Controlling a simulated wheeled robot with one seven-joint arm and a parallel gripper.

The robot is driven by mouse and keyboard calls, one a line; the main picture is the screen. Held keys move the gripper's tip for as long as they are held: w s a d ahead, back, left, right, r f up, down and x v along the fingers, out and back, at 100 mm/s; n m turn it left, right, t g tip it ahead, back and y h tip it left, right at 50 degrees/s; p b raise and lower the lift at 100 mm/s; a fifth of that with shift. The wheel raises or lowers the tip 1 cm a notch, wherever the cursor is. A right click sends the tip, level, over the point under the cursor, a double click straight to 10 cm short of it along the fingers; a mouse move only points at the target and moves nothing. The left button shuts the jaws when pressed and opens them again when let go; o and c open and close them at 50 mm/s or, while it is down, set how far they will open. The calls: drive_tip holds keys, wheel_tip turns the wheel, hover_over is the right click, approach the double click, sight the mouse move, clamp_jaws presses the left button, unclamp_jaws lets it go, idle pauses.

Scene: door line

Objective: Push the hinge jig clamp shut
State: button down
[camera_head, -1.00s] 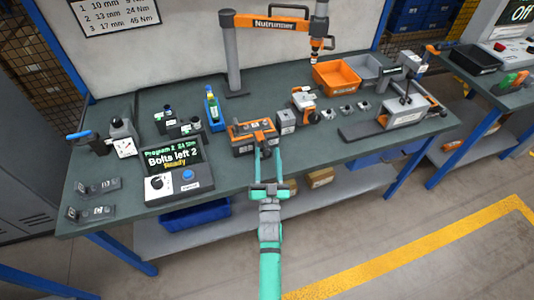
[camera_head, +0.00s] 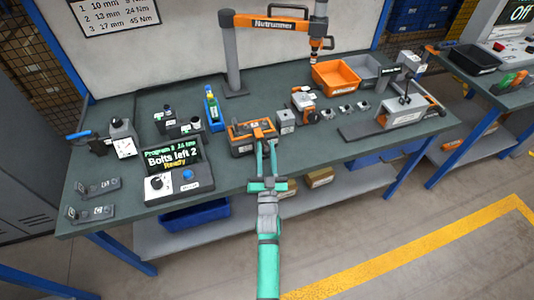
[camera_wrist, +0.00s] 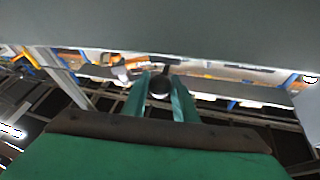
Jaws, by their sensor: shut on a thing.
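The hinge jig (camera_head: 241,148) is a grey block with orange clamp parts on top, standing near the front middle of the green bench. My gripper (camera_head: 265,143) reaches it from the front, its teal fingers at the jig's right front side. The fingers cover part of the jig's front. Whether the clamp is fully down cannot be told at this size.
A grey block (camera_head: 286,118) stands close right of the jig, with an orange-and-grey device (camera_head: 304,102) beyond. The controller (camera_head: 178,170) reading "Bolts left 2" is to the left. The nutrunner arm (camera_head: 270,24) rises behind. The bench front right of my gripper is clear.

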drive_tip(key=shift+w+a+r, duration=0.15)
drive_tip(key=shift+w+a, duration=0.05)
drive_tip(key=shift+w, duration=0.45)
drive_tip(key=c, duration=1.4)
unclamp_jaws()
drive_tip(key=shift+c, duration=0.2)
drive_tip(key=v, duration=1)
drive_tip(key=shift+s+f, duration=0.2)
drive_tip(key=shift+s, duration=0.15)
